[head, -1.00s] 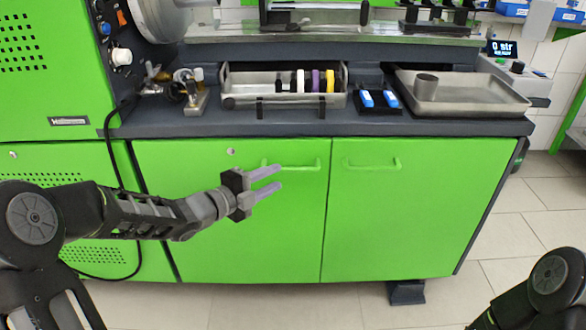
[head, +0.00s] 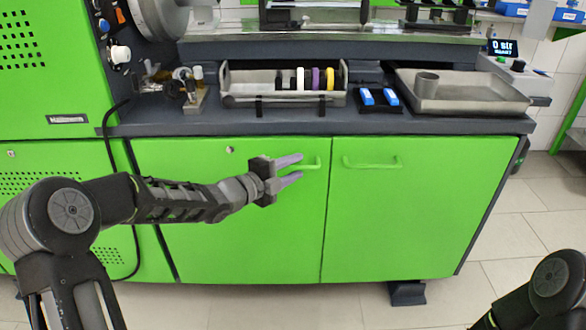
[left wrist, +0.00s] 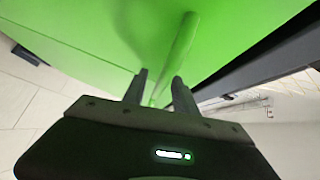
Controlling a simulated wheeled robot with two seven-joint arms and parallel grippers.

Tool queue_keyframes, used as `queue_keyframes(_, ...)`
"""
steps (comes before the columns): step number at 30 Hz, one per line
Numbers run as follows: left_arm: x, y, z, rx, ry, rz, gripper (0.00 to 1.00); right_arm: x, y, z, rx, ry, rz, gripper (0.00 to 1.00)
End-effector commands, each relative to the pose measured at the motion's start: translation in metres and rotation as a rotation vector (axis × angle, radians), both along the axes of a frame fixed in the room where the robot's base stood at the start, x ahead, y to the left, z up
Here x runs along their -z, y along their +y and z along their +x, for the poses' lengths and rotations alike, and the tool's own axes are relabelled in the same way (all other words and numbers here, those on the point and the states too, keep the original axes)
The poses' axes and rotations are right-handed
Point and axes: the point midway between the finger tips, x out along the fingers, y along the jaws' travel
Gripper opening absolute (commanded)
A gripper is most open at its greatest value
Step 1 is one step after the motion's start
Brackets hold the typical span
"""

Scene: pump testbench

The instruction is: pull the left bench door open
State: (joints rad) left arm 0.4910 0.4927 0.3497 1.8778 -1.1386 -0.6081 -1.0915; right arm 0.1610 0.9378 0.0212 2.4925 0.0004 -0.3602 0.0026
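The left bench door (head: 240,235) is a flat green panel in the head view, and it is closed. Its green bar handle (head: 309,164) is at its upper right, partly hidden by my gripper. My left gripper (head: 298,168) is open in front of the handle, its two fingers pointing right toward it. In the left wrist view the handle (left wrist: 178,52) runs up from between the open fingers (left wrist: 160,88). I cannot tell whether the fingers touch it. My right gripper is out of view.
The right bench door (head: 410,220) is closed, with its own handle (head: 372,165). The dark benchtop (head: 290,125) above carries a metal rack (head: 240,85), blue-topped items (head: 378,97) and a metal tray (head: 470,100). Tiled floor (head: 500,260) lies free at the right.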

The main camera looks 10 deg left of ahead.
Motion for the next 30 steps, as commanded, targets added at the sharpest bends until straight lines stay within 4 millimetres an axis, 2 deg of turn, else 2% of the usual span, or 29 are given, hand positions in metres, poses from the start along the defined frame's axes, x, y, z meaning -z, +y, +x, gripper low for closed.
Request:
queue_keyframes(3, -0.0001, 0.0001, -0.0001, 0.000, 0.000, 0.000, 0.33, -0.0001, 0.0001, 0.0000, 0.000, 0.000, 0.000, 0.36)
queue_keyframes(15, 0.0000, 0.0004, -0.0003, 0.000, 0.000, 0.000, 0.01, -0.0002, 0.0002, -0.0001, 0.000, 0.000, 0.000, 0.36)
queue_keyframes(30, 0.0002, 0.0004, -0.0004, 0.000, 0.000, 0.000, 0.00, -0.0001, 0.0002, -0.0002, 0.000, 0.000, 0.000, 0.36)
